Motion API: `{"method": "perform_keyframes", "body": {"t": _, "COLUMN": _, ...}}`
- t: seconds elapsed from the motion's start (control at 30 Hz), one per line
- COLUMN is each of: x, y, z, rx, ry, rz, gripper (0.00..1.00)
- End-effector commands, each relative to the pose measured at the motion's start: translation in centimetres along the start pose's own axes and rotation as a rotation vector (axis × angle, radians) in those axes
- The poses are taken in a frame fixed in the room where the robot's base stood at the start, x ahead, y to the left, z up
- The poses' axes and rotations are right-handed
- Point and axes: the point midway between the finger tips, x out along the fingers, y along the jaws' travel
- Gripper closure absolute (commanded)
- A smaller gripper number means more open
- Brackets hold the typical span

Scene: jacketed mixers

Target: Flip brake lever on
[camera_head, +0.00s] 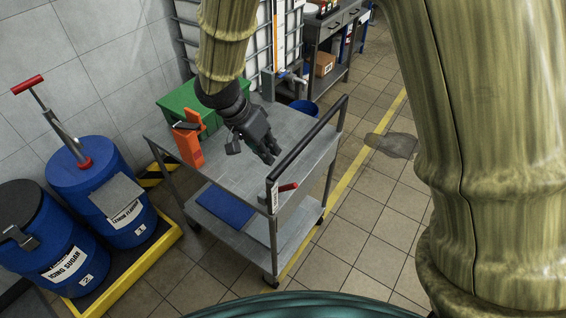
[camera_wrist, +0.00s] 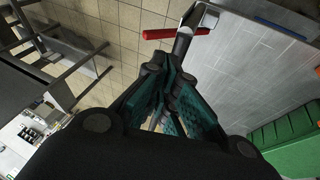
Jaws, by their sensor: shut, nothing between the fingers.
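The brake lever (camera_head: 288,187) has a short red grip and sits on a pale bracket at the near right corner of the grey cart (camera_head: 220,150), below the black push bar. In the wrist view the red lever (camera_wrist: 160,33) shows at the top, past the fingertips. My gripper (camera_head: 268,155) is over the cart top, pointing down towards the push bar side, its fingers shut and empty. The wrist view shows the closed fingers (camera_wrist: 170,78) apart from the lever in the picture. Exact height and gap cannot be told.
A green box (camera_head: 205,103) and an orange holder (camera_head: 187,145) stand on the cart's far left part. The black push bar (camera_head: 310,137) rises along its right edge. Blue drums (camera_head: 95,190) stand at left on a yellow-edged platform. Tiled floor right of the cart is mostly clear.

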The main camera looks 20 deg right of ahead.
Motion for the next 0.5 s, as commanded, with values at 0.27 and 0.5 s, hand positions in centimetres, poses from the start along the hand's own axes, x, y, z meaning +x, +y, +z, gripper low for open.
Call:
{"method": "perform_keyframes", "body": {"t": 0.27, "x": -0.09, "y": 0.03, "z": -0.04, "rx": 0.002, "ry": 0.002, "rz": 0.000, "gripper": 1.00}}
{"method": "perform_keyframes", "body": {"t": 0.5, "x": 0.75, "y": 0.09, "z": -0.06, "rx": 0.000, "ry": 0.001, "rz": 0.003, "gripper": 1.00}}
